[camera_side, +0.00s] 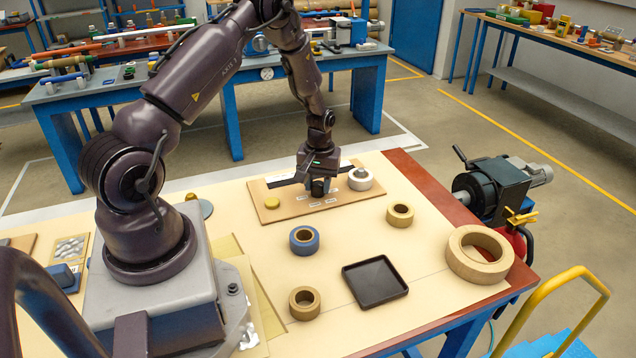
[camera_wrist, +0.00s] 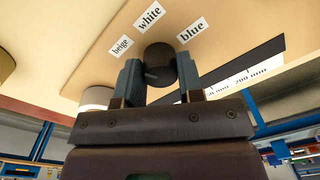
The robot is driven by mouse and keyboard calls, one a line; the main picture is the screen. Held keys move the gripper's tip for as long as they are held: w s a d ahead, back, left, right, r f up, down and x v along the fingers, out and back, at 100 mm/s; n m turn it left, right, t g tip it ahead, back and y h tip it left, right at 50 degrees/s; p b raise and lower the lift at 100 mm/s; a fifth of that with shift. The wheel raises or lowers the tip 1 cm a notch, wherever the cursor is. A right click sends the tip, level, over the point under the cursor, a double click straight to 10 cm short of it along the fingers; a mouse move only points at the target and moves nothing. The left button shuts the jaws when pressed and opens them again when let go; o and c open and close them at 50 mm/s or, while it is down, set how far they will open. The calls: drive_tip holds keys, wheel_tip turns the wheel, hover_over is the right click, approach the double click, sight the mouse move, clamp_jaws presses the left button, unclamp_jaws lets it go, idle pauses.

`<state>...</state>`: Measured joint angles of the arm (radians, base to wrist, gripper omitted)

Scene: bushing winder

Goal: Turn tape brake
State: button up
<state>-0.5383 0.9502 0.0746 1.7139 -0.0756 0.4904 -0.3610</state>
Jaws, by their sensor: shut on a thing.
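The tape brake appears as a dark round knob (camera_wrist: 160,62) on a tan board (camera_side: 290,207). In the side view the black knob (camera_side: 317,188) shows just under my gripper (camera_side: 318,178). In the wrist view my gripper (camera_wrist: 160,78) has one finger on each side of the knob and is shut on it. The labels "beige" (camera_wrist: 121,44), "white" (camera_wrist: 150,15) and "blue" (camera_wrist: 191,30) lie in an arc beside the knob. I cannot tell which label the knob points at.
A blue roll (camera_side: 304,240), tan rolls (camera_side: 400,215) and a black tray (camera_side: 375,281) lie in front. A winder (camera_side: 492,188) is at the right edge.

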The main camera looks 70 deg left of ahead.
sight(318, 185)
drive_tip(key=m, duration=0.5)
drive_tip(key=shift+m, duration=0.3)
drive_tip(key=m, duration=0.4)
drive_tip(key=shift+s+m, duration=0.1)
drive_tip(key=shift+m, duration=0.3)
drive_tip(key=o, duration=0.9)
drive_tip(key=r, duration=1.3)
drive_tip(key=shift+d, duration=0.2)
